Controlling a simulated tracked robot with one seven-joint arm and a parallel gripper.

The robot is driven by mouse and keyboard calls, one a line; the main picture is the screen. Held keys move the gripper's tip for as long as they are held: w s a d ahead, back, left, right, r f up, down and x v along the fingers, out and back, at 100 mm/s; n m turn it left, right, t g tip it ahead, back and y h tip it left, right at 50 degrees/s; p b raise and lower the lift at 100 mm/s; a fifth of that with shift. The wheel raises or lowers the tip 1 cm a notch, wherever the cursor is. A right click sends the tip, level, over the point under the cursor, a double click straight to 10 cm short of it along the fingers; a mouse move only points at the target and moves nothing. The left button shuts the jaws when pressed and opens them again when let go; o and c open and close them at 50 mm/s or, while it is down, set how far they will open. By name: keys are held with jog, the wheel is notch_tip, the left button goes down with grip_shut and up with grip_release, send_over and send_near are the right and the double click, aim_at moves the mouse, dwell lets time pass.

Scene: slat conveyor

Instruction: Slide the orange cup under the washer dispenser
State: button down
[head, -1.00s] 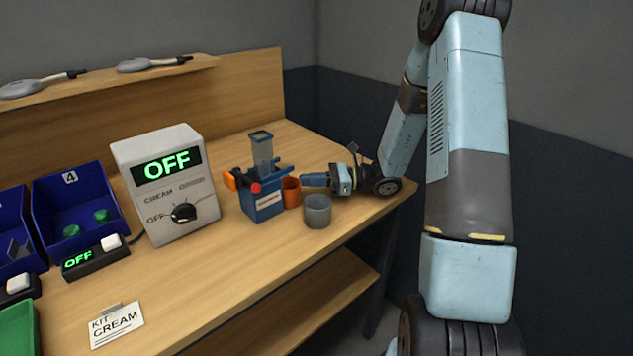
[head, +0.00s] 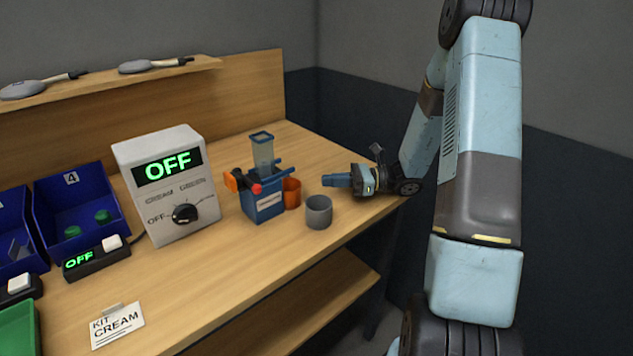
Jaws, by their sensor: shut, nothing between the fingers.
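The orange cup (head: 292,194) stands upright on the bench, close against the right side of the blue washer dispenser (head: 264,205). My gripper (head: 328,181) is shut and empty, low over the bench, pointing left. It is to the right of the orange cup, with a clear gap between them.
A grey cup (head: 319,212) stands just in front of my gripper, right of the orange cup. A white control box (head: 166,185) reading OFF stands left of the dispenser. Blue bins (head: 78,215), a card (head: 117,326) and a small switch box (head: 96,258) are further left.

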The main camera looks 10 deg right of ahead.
jog(key=d, duration=0.5)
jog(key=s+d, duration=0.1)
jog(key=d, duration=0.1)
jog(key=shift+d, duration=0.2)
jog(key=c, duration=1.9)
grip_release()
jog(key=o, duration=0.3)
jog(key=shift+s+a+r, duration=0.15)
jog(key=shift+a+r, duration=0.05)
jog(key=shift+o, duration=1.2)
jog(key=s+a+r+n+g+h, duration=0.3)
jog(key=s+a+r+n+g, duration=0.1)
jog(key=s+r+n, duration=0.1)
jog(key=shift+a+r+h, duration=0.2)
jog(key=shift+r+h, duration=0.1)
jog(key=s+r+n+t+h, duration=0.3)
jog(key=s+r+n+h, duration=0.4)
jog(key=s, duration=0.3)
jog(key=s+d+r+n+t+h, duration=0.1)
jog(key=s+r+n+t+h, duration=0.2)
jog(key=s+r+n+h, duration=0.4)
jog(key=shift+s+r+n+t, duration=0.4)
jog(key=shift+s+r, duration=0.7)
jog(key=shift+s, duration=0.6)
